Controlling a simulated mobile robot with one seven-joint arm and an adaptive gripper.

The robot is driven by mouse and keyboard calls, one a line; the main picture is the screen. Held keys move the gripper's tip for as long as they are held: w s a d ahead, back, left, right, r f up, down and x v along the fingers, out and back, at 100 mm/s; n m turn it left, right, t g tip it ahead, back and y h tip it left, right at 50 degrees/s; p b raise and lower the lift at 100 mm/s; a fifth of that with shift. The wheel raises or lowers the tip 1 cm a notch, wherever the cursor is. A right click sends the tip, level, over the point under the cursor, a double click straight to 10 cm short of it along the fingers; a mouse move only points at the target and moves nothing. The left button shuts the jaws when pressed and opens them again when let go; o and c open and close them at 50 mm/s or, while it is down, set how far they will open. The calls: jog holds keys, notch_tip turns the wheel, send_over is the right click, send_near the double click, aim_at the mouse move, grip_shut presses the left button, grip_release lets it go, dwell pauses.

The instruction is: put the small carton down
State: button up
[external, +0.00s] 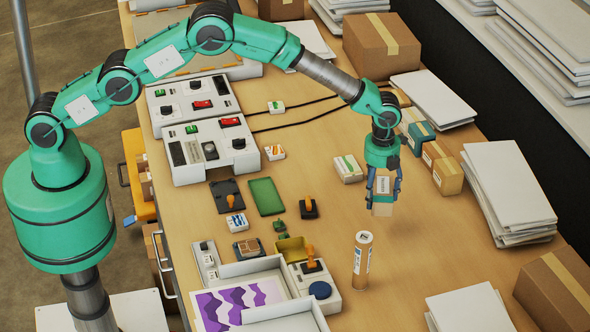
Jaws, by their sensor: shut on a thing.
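My gripper (384,184) points down over the right half of the wooden table. It is shut on a small carton (383,208), a tan box with a pale label, held upright between the fingers. The fingers cover part of its sides.
A cardboard tube (362,260) stands in front of the carton. A small white-green box (348,168) lies to its left. Several small cartons (447,176) and a paper stack (508,190) are to the right. Bare table lies around the carton.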

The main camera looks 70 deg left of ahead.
jog(key=s+a+f+n+b, duration=0.1)
jog(key=s+a, duration=0.4)
jog(key=a, duration=1.1)
jog(key=s+a+f+n+b, duration=0.2)
jog(key=s+a, duration=0.3)
jog(key=a, duration=1.1)
jog(key=s+a+f+n+b, duration=0.1)
jog(key=s+a, duration=0.4)
jog(key=a, duration=1.1)
jog(key=shift+s+f+b, duration=0.2)
jog(key=shift+f+b, duration=0.1)
jog(key=shift+b, duration=0.4)
send_over(319, 129)
jog(key=shift+f+p, duration=0.35)
jog(key=shift+f, duration=0.35)
jog(key=shift+f, duration=1.75)
jog(key=shift+f, duration=0.15)
